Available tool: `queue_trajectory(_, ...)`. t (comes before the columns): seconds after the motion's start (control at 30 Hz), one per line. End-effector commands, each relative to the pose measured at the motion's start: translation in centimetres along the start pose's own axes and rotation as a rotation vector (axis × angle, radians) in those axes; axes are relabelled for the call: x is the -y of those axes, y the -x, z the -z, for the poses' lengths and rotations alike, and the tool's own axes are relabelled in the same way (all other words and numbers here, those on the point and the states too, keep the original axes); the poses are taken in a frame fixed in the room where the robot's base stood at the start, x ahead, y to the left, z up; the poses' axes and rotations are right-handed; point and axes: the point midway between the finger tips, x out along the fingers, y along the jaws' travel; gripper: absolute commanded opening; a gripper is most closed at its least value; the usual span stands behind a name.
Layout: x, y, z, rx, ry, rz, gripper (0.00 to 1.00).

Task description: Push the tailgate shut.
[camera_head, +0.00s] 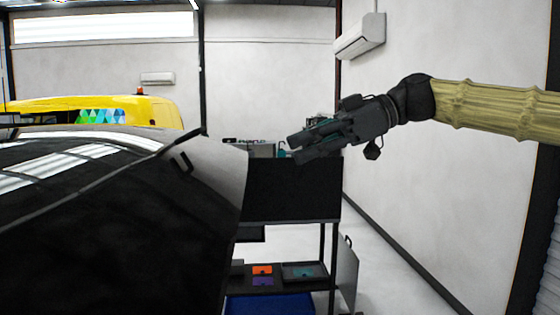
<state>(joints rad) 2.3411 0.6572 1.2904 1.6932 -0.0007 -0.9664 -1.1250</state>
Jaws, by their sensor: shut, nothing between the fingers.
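A dark, glossy vehicle (90,235) fills the left side of the head view. A light grey panel (218,165) shows at its right end, with a small black loop near its upper left. This panel appears to be part of the tailgate, but I cannot tell how far open it stands. My gripper (294,148) is shut and empty. It reaches in from the right, its fingers pointing left, and appears to the right of the grey panel with a visible gap. The lower part of the vehicle's rear is out of view.
Behind my gripper stands a dark workbench (292,190) with items on top and a lower shelf (315,284). A blue bin (270,304) is below. A yellow vehicle (150,108) stands behind the dark one. Bare floor (385,285) runs along the right wall.

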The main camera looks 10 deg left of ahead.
Motion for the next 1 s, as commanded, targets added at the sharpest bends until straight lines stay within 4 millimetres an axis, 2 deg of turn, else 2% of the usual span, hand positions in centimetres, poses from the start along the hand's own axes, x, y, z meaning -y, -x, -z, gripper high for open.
queue_trajectory(0.6, 0.0, -9.6, -0.1, 0.001, -0.005, 0.003, 0.00)
queue_trajectory(0.8, 0.0, -11.2, -1.9, 0.000, -0.004, 0.001, 0.00)
queue_trajectory(1.0, -0.1, -12.0, -2.8, 0.001, -0.003, 0.000, 0.00)
